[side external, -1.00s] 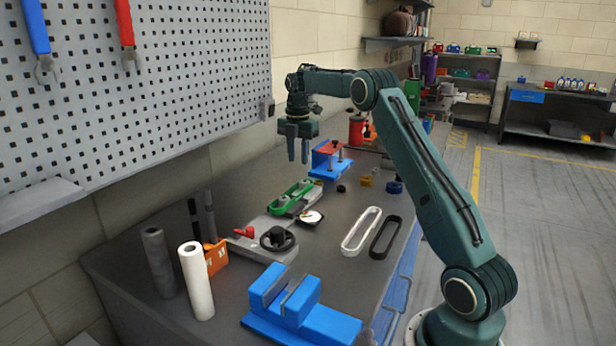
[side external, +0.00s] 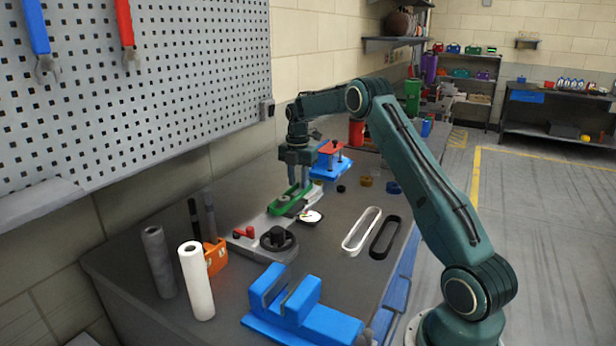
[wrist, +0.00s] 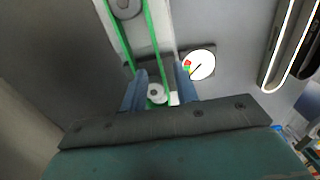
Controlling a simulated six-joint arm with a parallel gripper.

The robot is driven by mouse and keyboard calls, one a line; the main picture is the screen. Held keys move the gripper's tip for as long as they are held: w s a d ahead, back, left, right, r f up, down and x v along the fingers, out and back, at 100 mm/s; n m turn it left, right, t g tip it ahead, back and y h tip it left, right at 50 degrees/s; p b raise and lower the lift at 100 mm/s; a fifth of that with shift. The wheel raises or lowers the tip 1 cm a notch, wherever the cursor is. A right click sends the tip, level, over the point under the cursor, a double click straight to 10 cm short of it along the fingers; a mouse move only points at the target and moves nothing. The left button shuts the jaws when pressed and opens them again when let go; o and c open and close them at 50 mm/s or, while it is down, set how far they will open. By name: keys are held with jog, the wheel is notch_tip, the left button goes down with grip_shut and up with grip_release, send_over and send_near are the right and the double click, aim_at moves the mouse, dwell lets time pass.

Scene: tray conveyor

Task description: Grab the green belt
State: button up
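The green belt (side external: 280,204) is looped around two grey pulleys on a light grey conveyor base (side external: 256,235). In the wrist view its two green strands (wrist: 151,32) run from the upper pulley (wrist: 125,8) down to the lower pulley (wrist: 157,93). No grip on the belt shows; exact finger contact and height cannot be told.
A white dial (side external: 311,217) sits beside the conveyor. A white belt (side external: 362,230) and a black belt (side external: 385,237) lie to the right. A blue and red vise (side external: 330,163) stands behind the gripper, a blue block (side external: 300,310) in front.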

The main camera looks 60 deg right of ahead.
aim_at(298, 195)
jog(key=shift+w+d+f, duration=0.1)
jog(key=shift+f, duration=1.9)
jog(key=shift+c, duration=0.2)
grip_shut()
